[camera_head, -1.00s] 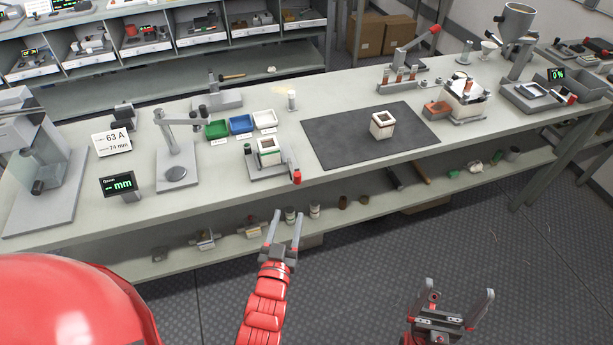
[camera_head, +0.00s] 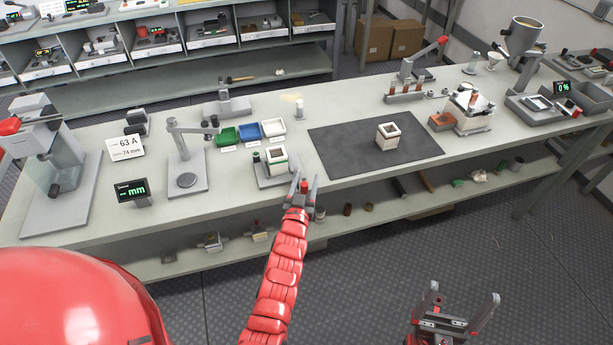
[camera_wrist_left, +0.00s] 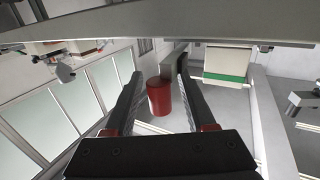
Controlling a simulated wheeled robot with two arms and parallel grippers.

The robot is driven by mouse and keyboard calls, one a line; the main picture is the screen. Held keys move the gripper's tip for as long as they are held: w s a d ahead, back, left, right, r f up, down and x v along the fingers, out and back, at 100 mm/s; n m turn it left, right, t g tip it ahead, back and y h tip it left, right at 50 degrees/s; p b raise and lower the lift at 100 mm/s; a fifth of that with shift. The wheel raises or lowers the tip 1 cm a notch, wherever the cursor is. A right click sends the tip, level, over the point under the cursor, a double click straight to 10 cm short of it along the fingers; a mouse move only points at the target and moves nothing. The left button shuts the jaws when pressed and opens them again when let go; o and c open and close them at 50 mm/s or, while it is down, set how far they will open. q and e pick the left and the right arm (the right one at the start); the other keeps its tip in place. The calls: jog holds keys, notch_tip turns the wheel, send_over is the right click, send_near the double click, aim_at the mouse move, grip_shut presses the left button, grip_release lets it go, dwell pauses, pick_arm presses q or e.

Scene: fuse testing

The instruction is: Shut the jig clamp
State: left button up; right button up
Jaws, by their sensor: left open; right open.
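The jig (camera_head: 264,178) stands near the table's front edge and holds a white fuse body with a green band (camera_head: 276,160). The clamp's red knob (camera_head: 304,186) sits at the jig's front right, on a grey lever. My left gripper (camera_head: 304,182) is open, with its fingers on either side of the red knob. In the left wrist view the red knob (camera_wrist_left: 159,95) shows between the open fingers, and no clear contact is visible. The banded body (camera_wrist_left: 227,64) is beyond it to the right. My right gripper (camera_head: 455,305) is open and empty in front of the table, low at the right.
Green, blue and white bins (camera_head: 248,131) stand behind the jig. A dark mat (camera_head: 340,150) with another square fuse body (camera_head: 388,134) lies to its right.

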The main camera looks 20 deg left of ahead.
pick_arm(q)
jog(key=shift+w, duration=0.35)
jog(key=shift+c, duration=0.2)
grip_shut()
dwell(1.0)
